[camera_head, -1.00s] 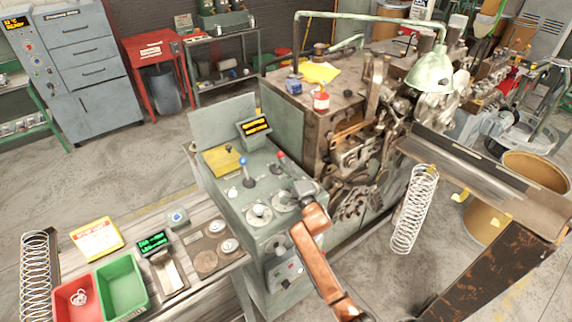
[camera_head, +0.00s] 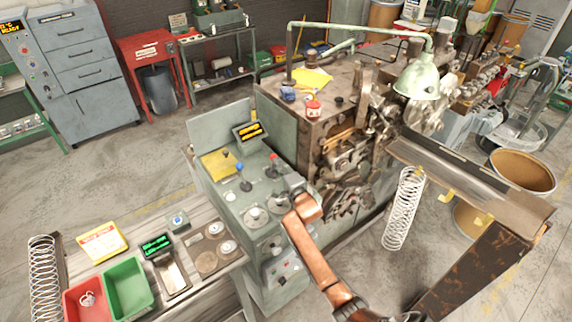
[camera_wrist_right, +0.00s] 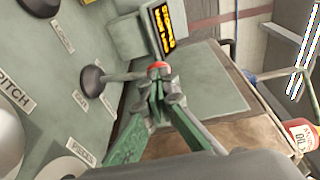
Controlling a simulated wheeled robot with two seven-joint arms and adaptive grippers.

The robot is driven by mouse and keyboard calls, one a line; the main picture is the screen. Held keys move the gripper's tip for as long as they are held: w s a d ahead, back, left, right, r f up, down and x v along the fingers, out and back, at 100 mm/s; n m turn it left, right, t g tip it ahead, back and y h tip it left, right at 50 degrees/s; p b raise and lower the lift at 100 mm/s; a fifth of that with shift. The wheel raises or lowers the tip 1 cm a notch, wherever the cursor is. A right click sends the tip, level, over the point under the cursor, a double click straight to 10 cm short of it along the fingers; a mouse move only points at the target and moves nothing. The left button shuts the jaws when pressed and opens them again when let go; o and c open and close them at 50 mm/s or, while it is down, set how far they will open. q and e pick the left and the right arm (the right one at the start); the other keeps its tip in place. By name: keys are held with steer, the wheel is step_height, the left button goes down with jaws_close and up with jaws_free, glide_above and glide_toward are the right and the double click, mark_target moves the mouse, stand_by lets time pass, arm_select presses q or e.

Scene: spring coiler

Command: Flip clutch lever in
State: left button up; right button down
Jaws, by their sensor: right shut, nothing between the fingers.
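A lever with a red knob stands on the green control console (camera_head: 226,190); its red knob (camera_head: 274,157) shows just beyond my right gripper (camera_head: 290,180) in the head view. In the right wrist view the lever's thin shaft (camera_wrist_right: 122,76) runs from a dark round base on the panel to the red knob (camera_wrist_right: 158,65). My right gripper (camera_wrist_right: 158,88) is shut and empty, its fingertips at the knob and partly covering it; I cannot tell whether they touch. Small labels by the lever's base are hard to read. My left gripper is out of view.
A blue-knobbed lever (camera_head: 239,166) stands left of the red one. A lit display (camera_head: 249,131) rises behind them. Round dials (camera_head: 256,216) lie in front. The coiling machine (camera_head: 300,125) stands right of the console, with a spring (camera_head: 403,210) hanging beyond.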

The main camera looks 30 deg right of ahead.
mark_target(271, 156)
steer(key=shift+w+a+r+g+p, duration=0.1)
steer(key=shift+w+r+g+p, duration=0.4)
steer(key=shift+p, duration=0.85)
steer(key=shift+w+a+r+g+p, duration=0.1)
steer(key=shift+w+r+g+p, duration=0.15)
steer(key=shift+w+g+p, duration=0.7)
steer(key=shift+w+a+r+g+p, duration=0.15)
steer(key=shift+w+r+p, duration=0.2)
steer(key=shift+p, duration=1.35)
steer(key=shift+w+f+n, duration=0.1)
steer(key=shift+w+n, duration=0.15)
steer(key=shift+n, duration=0.05)
steer(key=shift+w+f+p, duration=0.1)
steer(key=shift+w+p, duration=0.15)
steer(key=shift+p, duration=0.15)
steer(key=shift+w+a, duration=0.15)
steer(key=shift+w, duration=0.95)
steer(key=shift+r, duration=0.2)
